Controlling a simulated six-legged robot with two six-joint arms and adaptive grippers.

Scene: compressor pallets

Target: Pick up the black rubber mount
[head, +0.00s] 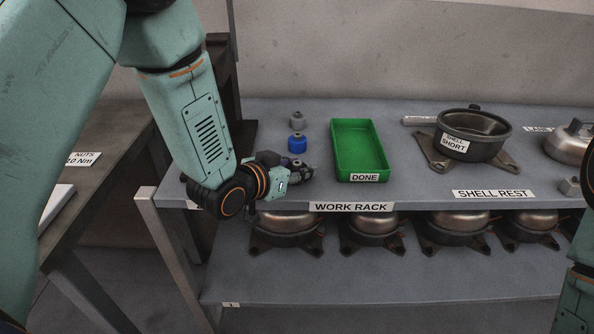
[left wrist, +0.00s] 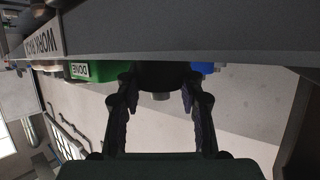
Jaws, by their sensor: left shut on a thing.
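My left gripper (head: 299,172) is at the front left of the work rack's top, in front of the blue mount. In the left wrist view, its two fingers (left wrist: 158,82) are on either side of a black rubber mount (left wrist: 158,73), shut on it. In the head view the black mount cannot be told apart from the dark fingers. A blue mount (head: 297,143) and a grey one (head: 297,120) stand behind the gripper in a row. My right gripper is out of view.
A green tray (head: 340,160) marked DONE, empty, sits right of the mounts. A dark shell (head: 474,133) on a footed base is further right. Several compressors (head: 373,222) stand on the lower shelf. A wooden bench (head: 95,150) is at left.

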